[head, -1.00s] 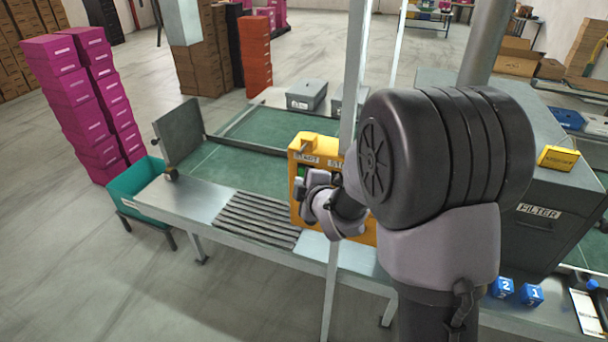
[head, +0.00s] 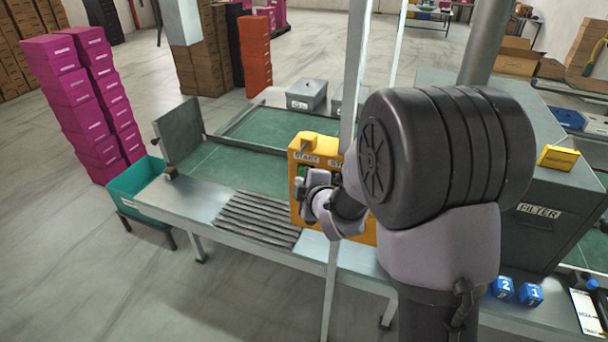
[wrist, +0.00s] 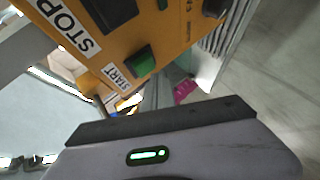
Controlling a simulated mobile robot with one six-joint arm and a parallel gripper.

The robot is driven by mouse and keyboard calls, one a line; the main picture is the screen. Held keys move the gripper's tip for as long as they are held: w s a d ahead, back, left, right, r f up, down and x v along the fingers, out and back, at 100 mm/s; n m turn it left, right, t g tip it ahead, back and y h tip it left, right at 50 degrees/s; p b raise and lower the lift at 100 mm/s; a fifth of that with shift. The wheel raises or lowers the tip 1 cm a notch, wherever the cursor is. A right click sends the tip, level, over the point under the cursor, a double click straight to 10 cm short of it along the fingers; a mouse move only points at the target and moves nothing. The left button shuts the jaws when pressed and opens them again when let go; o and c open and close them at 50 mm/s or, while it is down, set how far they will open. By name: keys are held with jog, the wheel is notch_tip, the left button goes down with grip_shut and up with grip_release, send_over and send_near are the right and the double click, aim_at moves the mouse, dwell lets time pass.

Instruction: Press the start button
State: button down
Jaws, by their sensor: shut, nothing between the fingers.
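The yellow control box (head: 307,146) stands on the line's metal frame, with START and STOP labels on its face. The green start button (wrist: 143,62) shows beside the START label in the wrist view. In the head view, only a bit of green shows beside my gripper (head: 308,190). My gripper is shut and empty, close in front of the box's START side. In the wrist view, the gripper body fills the bottom and the green button is above it. I cannot tell whether the fingertips touch the button. My arm hides part of the box's right side.
A metal post (head: 350,90) rises right beside the box. A roller section (head: 255,219) and a teal bin (head: 138,181) lie to the left. A grey FILTER cabinet (head: 530,225) stands at the right. Blue numbered blocks (head: 516,291) sit near the front right.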

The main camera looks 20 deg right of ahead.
jog(key=shift+w, duration=0.1)
dwell(0.8)
jog(key=shift+w+d+b, duration=0.25)
jog(key=shift+b, duration=0.05)
